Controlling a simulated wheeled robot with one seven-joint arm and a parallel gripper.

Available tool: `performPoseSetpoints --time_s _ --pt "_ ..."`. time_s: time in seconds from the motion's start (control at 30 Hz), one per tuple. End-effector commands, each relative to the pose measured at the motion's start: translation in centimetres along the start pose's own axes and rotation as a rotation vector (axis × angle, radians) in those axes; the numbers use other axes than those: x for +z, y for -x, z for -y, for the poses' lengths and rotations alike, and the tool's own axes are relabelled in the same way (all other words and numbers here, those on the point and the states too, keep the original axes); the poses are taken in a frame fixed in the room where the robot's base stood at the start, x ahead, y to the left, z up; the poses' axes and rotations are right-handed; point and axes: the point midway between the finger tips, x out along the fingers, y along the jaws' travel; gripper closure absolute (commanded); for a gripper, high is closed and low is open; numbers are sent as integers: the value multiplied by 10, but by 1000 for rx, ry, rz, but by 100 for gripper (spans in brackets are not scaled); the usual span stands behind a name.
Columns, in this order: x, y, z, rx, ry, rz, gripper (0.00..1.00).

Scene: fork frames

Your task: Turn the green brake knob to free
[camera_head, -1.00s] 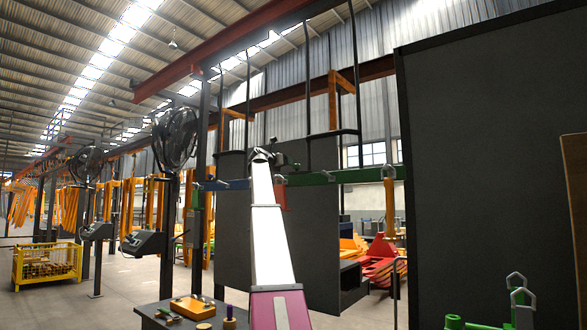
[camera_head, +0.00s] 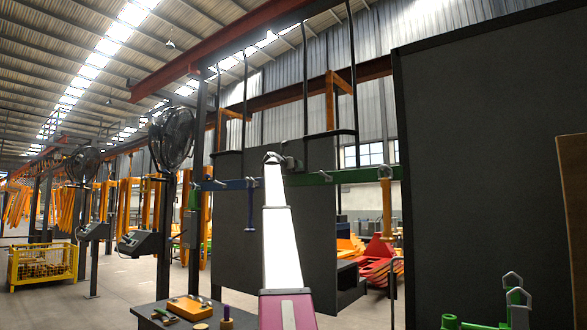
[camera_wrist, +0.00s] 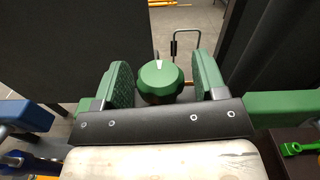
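The green knob (camera_wrist: 158,84), with a ribbed side and a white pointer mark on its face, is in the middle of the wrist view. The mark points to the top of that picture. My gripper (camera_wrist: 162,76) has its two green-padded fingers on either side of the knob. The fingers are apart, with a visible gap on the right; contact on the left is hard to tell. In the head view my arm hides the knob, and my gripper is a small dark shape at the arm's far end.
A green beam (camera_head: 345,175) runs right of my arm; a blue beam section (camera_head: 237,184) with a blue hanging handle (camera_head: 250,206) lies left. A large dark panel (camera_head: 475,160) stands at right. A small bench (camera_head: 150,310) with parts is below left.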

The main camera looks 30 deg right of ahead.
Motion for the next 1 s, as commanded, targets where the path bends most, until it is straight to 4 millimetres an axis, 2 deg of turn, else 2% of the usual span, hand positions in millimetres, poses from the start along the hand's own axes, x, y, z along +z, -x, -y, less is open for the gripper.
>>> performPoseSetpoints --time_s 0.03,0.1,0.13,0.37,0.7,1.0 --pt "0 0 0 0 0 0 52" --pt "0 0 0 0 0 0 75" --pt "0 0 0 0 0 0 79" --pt "1 -1 -2 -32 3 -5 78" --pt "1 -2 -3 -317 4 -42 78" --pt "0 0 -1 -396 1 -49 78"
